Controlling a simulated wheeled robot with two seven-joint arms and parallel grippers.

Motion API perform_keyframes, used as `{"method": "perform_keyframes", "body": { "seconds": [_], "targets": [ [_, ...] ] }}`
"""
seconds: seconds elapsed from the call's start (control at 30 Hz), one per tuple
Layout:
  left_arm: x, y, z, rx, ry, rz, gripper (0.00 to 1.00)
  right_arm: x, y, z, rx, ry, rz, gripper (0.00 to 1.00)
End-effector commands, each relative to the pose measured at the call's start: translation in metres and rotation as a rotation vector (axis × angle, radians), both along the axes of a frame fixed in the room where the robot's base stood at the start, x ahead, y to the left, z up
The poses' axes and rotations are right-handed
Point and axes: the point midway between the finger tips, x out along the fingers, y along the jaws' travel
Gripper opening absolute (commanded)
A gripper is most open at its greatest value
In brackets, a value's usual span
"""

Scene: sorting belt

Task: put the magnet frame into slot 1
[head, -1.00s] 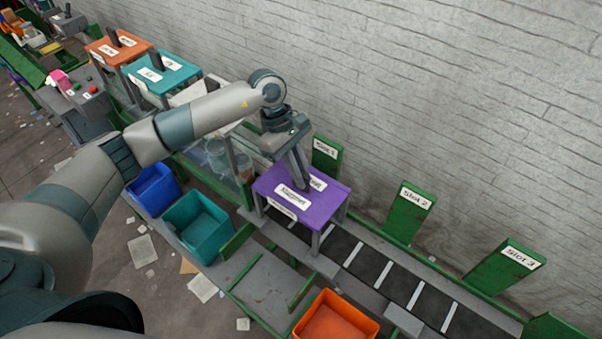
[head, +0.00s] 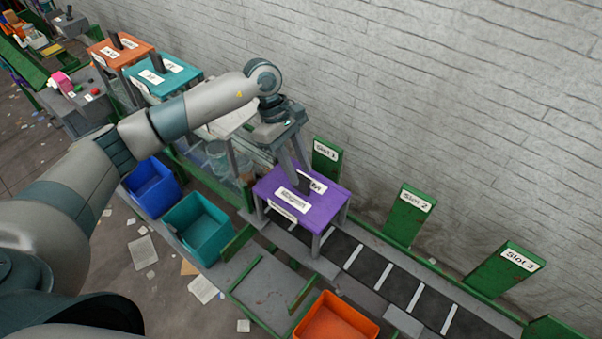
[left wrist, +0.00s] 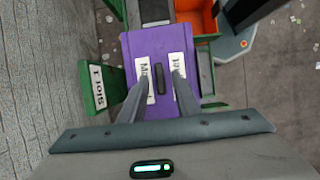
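The purple magnet frame (head: 330,203) stands upright on its legs across the belt, beside the green Slot 1 sign (head: 326,160). Its top carries white labels and a dark upright handle (head: 303,184). My left gripper (head: 293,170) is just above the frame, pointing down. In the left wrist view the gripper (left wrist: 160,88) is open, its two fingers on either side of the handle (left wrist: 160,79) with gaps, not touching it. The purple top (left wrist: 136,50) also shows there, with the Slot 1 sign (left wrist: 98,87) on its left. My right gripper is not in view.
Slot 2 (head: 411,214) and Slot 3 (head: 508,268) signs line the belt (head: 375,270) by the wall, with bare belt beside them. Orange (head: 122,52) and teal (head: 170,72) frames stand at upper left. Blue, teal and orange bins sit along the near side.

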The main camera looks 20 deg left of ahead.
Motion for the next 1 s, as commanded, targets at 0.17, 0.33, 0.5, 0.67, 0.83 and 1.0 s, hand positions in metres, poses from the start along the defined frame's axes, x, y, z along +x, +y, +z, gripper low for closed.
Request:
{"method": "perform_keyframes", "body": {
  "seconds": [0.17,0.33,0.5,0.67,0.83,1.0],
  "targets": [
    [0.005,0.013,0.033,0.000,-0.002,0.002,0.29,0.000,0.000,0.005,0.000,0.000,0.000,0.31],
    [0.009,0.022,0.060,-0.001,-0.002,0.001,0.29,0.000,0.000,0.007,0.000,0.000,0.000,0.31],
    [0.011,0.030,0.076,0.000,0.000,0.001,0.29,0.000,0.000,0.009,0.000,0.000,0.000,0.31],
    [0.012,0.032,0.083,0.000,0.000,0.000,0.29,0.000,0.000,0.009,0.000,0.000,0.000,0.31],
    [0.012,0.032,0.083,0.000,0.000,0.000,0.29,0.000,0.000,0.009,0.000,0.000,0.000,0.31],
    [0.012,0.032,0.083,0.000,0.000,0.000,0.29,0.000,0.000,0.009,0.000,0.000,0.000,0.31]
  ]
}}
